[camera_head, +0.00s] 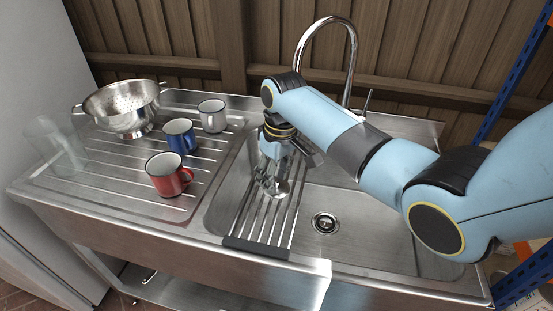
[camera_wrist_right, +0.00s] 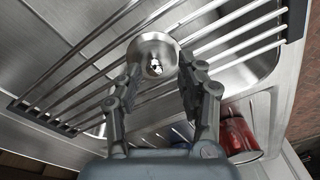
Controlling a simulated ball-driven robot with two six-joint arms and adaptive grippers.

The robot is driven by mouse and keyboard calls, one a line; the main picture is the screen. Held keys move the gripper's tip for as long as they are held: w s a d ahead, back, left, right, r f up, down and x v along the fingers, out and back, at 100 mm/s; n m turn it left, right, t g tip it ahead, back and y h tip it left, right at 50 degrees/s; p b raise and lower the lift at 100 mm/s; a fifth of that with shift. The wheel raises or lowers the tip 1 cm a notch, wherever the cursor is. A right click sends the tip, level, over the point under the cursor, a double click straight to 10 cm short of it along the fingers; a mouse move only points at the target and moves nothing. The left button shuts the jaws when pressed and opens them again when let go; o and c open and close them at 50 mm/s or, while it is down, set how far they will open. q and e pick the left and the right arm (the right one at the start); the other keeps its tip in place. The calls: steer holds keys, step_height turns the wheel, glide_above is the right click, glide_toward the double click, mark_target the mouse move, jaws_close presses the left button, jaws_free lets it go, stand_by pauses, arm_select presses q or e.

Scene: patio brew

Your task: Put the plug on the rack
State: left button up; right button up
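The plug, a round shiny metal piece with a small knob, shows in the wrist view (camera_wrist_right: 153,48) just beyond my right fingertips, against the bars of the rack (camera_wrist_right: 75,72). The rack lies across the left part of the sink, with a dark end strip in the head view (camera_head: 256,248). My right gripper (camera_wrist_right: 159,72) has its fingers apart, one on each side of the plug, with no clear grip on it. In the head view the right gripper (camera_head: 272,180) is low over the rack and partly hides the plug. My left gripper is out of view.
The sink drain (camera_head: 325,222) is right of the rack. The tall faucet (camera_head: 352,60) stands behind. On the left drainboard are a red mug (camera_head: 166,178), a blue mug (camera_head: 180,138), a white mug (camera_head: 212,118), a colander (camera_head: 125,108) and a clear glass (camera_head: 58,145).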

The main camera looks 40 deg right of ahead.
mark_target(279, 183)
step_height(279, 183, up, 11)
steer(key=shift+s+d, duration=0.3)
steer(key=shift+s, duration=0.05)
steer(key=shift+f, duration=0.1)
stand_by(0.3)
